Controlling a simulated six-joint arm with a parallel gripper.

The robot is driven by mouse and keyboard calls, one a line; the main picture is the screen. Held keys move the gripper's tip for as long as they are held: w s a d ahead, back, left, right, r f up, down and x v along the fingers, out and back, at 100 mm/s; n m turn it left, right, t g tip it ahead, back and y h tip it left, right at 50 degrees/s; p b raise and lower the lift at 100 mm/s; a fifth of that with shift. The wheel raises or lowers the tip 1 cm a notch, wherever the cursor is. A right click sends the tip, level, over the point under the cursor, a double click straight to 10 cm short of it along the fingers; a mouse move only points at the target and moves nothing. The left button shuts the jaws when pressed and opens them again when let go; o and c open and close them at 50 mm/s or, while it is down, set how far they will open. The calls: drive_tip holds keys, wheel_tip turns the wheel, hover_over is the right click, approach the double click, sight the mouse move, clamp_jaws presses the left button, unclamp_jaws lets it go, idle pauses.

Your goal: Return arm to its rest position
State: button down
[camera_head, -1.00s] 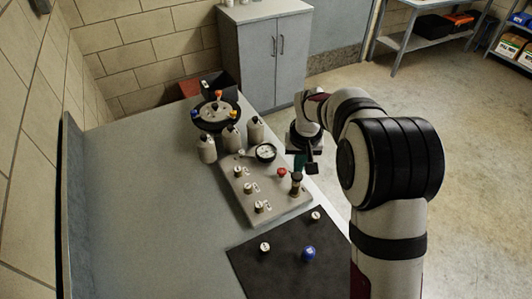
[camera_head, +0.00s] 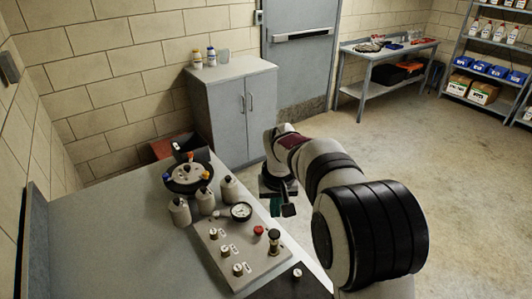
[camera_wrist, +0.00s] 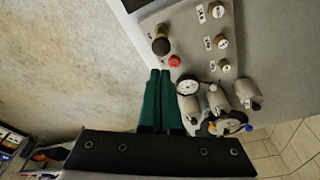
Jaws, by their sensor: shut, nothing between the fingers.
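My gripper (camera_head: 281,208) is off the right edge of the table, beside the control panel (camera_head: 262,270), with its fingers pointing down. In the wrist view its green fingers (camera_wrist: 156,100) lie side by side, shut with nothing between them. The panel carries several valve knobs, a red button (camera_head: 258,230), a dark-topped post (camera_head: 274,241) and a round gauge (camera_head: 241,211). The panel also shows in the wrist view (camera_wrist: 190,45). My gripper appears apart from all of these.
Several grey bottles (camera_head: 180,212) and a round black carousel (camera_head: 187,178) stand behind the panel on the table (camera_head: 110,240). A grey cabinet (camera_head: 233,118) is at the back. Open floor (camera_head: 390,150) lies to the right. A workbench (camera_head: 385,65) and shelves stand farther back.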

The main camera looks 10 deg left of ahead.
drive_tip(key=s+d+r+m+g, duration=0.1)
drive_tip(key=s+d+r+m, duration=0.1)
drive_tip(key=s+d, duration=0.35)
drive_tip(key=s+d+r+m, duration=0.2)
drive_tip(key=s, duration=0.7)
drive_tip(key=s+d+r+m+g, duration=0.1)
drive_tip(key=s+d+r+m, duration=0.2)
drive_tip(key=s, duration=0.5)
drive_tip(key=s+d+f+m+y, duration=0.1)
drive_tip(key=s+d+f, duration=0.1)
drive_tip(key=s, duration=0.9)
drive_tip(key=shift+d+f+m, duration=0.15)
drive_tip(key=shift+f+m, duration=0.15)
drive_tip(key=shift+f, duration=0.25)
